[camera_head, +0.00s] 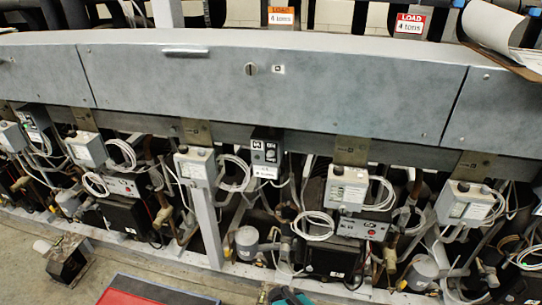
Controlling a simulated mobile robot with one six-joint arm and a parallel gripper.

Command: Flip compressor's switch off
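A row of compressors sits under a long grey panel. Grey control boxes with coiled white cables hang in front of them: one right of centre (346,188), one at the right (465,204), one left of centre (196,166) and others further left. A dark box (265,152) with small round controls and a white label hangs near the middle. Small metal panels with lettering and small controls show lower down, at the right (361,228) and at the left (121,187). I cannot tell which part is the switch, nor its position.
The long grey panel (350,95) overhangs the boxes. An upright grey post (206,228) stands left of centre. Orange (281,16) and red (410,24) load signs are above. A loose block (68,258) and a red mat (140,293) lie on the floor in front.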

